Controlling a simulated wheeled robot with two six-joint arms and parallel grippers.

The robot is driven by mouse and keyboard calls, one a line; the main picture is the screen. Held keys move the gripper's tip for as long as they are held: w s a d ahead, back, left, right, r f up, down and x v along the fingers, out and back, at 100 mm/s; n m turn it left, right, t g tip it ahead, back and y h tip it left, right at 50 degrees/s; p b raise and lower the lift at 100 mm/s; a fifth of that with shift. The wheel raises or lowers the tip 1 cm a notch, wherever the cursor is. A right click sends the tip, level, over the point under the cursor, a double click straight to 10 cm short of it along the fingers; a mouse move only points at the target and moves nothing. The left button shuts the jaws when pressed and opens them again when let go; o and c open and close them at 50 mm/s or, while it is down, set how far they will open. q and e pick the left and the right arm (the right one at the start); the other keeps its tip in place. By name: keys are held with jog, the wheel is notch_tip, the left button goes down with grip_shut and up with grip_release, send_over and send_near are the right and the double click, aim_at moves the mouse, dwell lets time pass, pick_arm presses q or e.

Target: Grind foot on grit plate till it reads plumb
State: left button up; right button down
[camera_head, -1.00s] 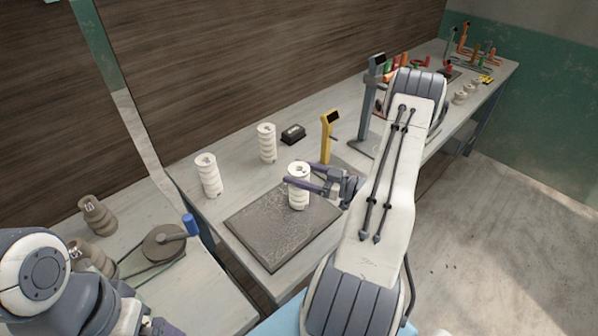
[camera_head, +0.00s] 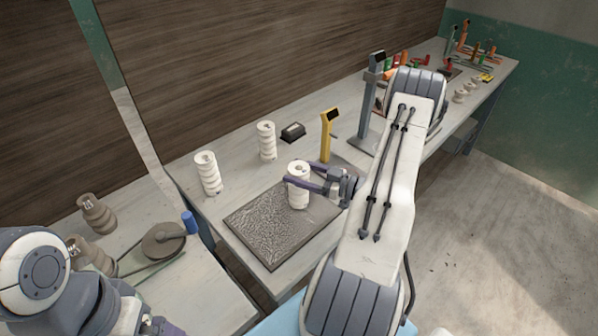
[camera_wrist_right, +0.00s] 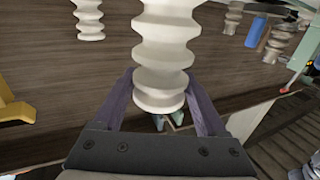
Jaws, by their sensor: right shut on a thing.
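A white ribbed clay piece (camera_head: 298,190) stands upright on or just over the dark grit plate (camera_head: 262,236), near the plate's back right part. My right gripper (camera_head: 302,186) is shut around it from the right. In the right wrist view the ribbed piece (camera_wrist_right: 164,50) sits between the two purple fingers (camera_wrist_right: 160,105). I cannot tell whether its foot touches the plate. A yellow stand with a dark display head (camera_head: 327,136) is behind it; its reading is not legible. My left arm shows at the lower left, but its gripper is not in view.
Two more white ribbed pieces (camera_head: 208,174) (camera_head: 266,141) stand left of and behind the plate. A small black box (camera_head: 292,132) and a tall grey stand (camera_head: 370,105) are further back.

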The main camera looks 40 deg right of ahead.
jog(key=shift+f, duration=0.25)
dwell(0.3)
jog(key=a, duration=0.6)
jog(key=shift+s+a+f, duration=0.15)
jog(key=shift+s+a, duration=0.05)
jog(key=shift+s, duration=0.1)
dwell(0.5)
jog(key=shift+a, duration=0.1)
jog(key=a, duration=0.6)
jog(key=shift+s+r, duration=0.15)
jog(key=shift+r, duration=0.1)
dwell(0.4)
jog(key=shift+r, duration=0.1)
